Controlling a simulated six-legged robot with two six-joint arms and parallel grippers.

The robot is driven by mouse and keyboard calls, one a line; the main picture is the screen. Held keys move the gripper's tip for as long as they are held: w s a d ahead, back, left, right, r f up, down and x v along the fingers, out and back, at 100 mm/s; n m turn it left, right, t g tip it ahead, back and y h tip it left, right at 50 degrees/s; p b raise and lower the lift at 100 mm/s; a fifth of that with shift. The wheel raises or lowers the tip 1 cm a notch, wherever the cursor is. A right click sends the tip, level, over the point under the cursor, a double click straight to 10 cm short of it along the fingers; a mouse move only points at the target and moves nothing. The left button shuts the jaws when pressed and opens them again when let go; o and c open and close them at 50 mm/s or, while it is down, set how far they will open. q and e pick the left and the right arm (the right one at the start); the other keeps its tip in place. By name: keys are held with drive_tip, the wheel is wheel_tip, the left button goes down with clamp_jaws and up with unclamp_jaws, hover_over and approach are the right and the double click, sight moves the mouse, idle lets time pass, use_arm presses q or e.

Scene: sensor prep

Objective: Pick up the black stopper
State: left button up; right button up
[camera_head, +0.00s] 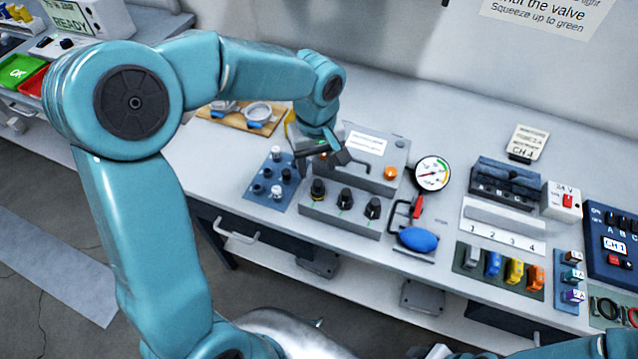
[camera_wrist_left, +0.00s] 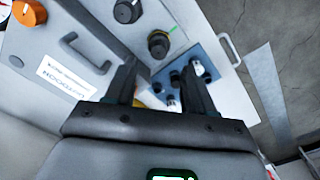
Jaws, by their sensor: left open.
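A blue plate (camera_head: 263,203) lies on the bench left of the knob box, with several small black and white stopper-like pieces on it. A black piece (camera_head: 257,189) stands toward its front left; I cannot tell which black piece is the named stopper. My left gripper (camera_head: 330,158) is open, above the bench near the grey box, to the right of the plate. In the left wrist view, the open gripper (camera_wrist_left: 157,78) has the blue plate (camera_wrist_left: 213,72) partly behind its right finger, which hides some pieces. My right gripper is out of view.
The knob box (camera_head: 330,215) with several black knobs stands right of the plate. Behind it is a grey box (camera_head: 372,150) with a handle and orange button. A pressure gauge (camera_head: 432,174) and blue bulb (camera_head: 418,239) are farther right. A wooden tray (camera_head: 232,120) lies behind left.

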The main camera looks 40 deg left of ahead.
sight(318, 182)
use_arm(q)
drive_tip(key=shift+s+f, duration=0.15)
drive_tip(key=shift+f, duration=0.15)
drive_tip(key=f, duration=0.4)
drive_tip(key=shift+w+d+f+p, duration=0.1)
drive_tip(key=shift+w+f+p, duration=0.1)
drive_tip(key=shift+f+p, duration=0.1)
drive_tip(key=shift+s+f, duration=0.1)
drive_tip(key=shift+f, duration=0.3)
drive_tip(key=shift+c, duration=0.4)
clamp_jaws()
